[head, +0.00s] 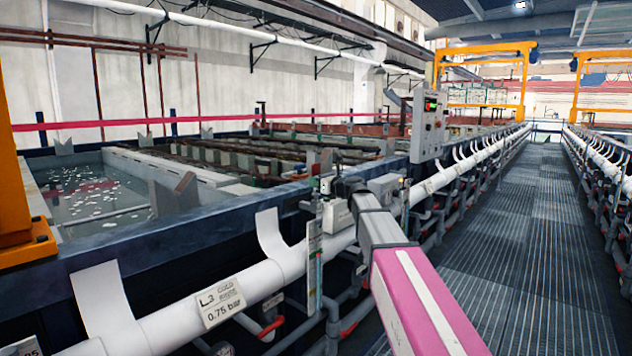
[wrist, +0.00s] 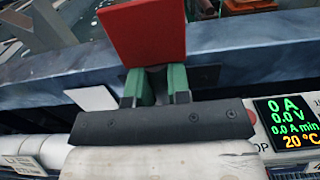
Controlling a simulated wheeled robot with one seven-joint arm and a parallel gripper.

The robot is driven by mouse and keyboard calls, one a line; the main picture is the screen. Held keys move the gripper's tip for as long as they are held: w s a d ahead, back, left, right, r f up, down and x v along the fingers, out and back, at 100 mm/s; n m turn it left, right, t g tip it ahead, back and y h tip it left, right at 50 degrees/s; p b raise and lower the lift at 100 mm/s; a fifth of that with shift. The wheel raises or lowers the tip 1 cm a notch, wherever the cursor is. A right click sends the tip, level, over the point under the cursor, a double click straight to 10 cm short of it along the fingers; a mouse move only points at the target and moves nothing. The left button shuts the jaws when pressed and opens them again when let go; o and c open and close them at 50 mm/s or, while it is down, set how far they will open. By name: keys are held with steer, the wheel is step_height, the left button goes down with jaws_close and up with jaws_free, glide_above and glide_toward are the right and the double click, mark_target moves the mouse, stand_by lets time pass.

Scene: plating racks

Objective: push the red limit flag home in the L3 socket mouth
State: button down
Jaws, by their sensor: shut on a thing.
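The red limit flag (wrist: 143,33) stands up at the top middle of the wrist view, slightly tilted. My gripper (wrist: 157,78) has its green fingers shut on the flag's lower part. A dark plate (wrist: 206,76) shows on the tank edge just behind the fingers. The socket mouth itself is hidden, so I cannot tell whether the flag sits in it.
The blue-grey tank rim (wrist: 60,84) runs behind the gripper. A lit display (wrist: 289,121) reads zero amps and 20 °C beside it. The white pipe (head: 275,272) and a grey control box (head: 428,125) line the tank. The grated walkway (head: 535,230) on the right is clear.

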steer(key=shift+f, duration=1)
steer(key=c, duration=1)
jaws_free()
steer(key=shift+r, duration=0.1)
